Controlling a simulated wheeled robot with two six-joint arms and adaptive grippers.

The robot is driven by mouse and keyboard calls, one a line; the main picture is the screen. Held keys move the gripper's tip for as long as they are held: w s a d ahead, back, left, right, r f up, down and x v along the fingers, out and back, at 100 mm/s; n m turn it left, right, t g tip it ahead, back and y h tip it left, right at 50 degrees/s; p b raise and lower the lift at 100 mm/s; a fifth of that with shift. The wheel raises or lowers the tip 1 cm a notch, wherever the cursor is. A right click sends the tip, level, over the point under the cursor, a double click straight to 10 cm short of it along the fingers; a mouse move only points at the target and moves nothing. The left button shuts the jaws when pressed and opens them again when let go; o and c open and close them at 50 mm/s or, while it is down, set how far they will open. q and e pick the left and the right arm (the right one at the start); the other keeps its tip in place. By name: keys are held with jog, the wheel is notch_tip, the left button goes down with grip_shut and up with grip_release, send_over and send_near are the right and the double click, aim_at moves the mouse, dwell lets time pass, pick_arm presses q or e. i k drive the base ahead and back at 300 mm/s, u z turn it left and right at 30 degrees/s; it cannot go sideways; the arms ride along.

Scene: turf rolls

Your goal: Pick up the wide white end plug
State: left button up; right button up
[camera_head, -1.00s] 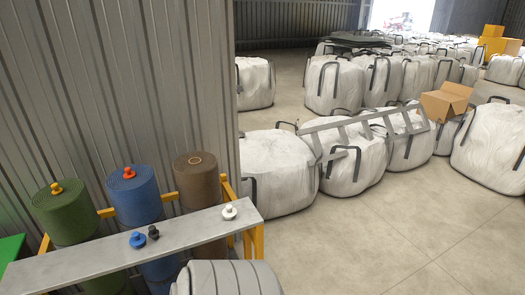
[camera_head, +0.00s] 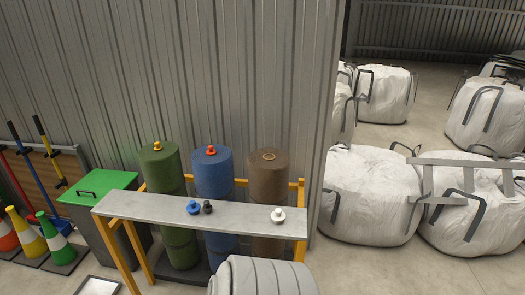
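The wide white end plug (camera_head: 277,216) stands on the right part of a grey shelf board (camera_head: 150,207). It has a broad round base and a narrower knob on top. A blue plug (camera_head: 193,207) and a small black plug (camera_head: 208,207) sit close together left of it on the same board. Neither of my grippers shows in the head view, and nothing is touching the white plug.
Behind the board stand green (camera_head: 160,167), blue (camera_head: 212,172) and brown (camera_head: 269,177) turf rolls in a yellow frame (camera_head: 130,258). A green-lidded bin (camera_head: 97,187) and cones (camera_head: 53,238) stand left. White bulk bags (camera_head: 370,195) and a grey ladder (camera_head: 440,162) are at right.

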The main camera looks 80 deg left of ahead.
aim_at(278, 218)
jog(key=u, duration=1.05)
jog(key=i, duration=0.85)
jog(key=u, duration=0.85)
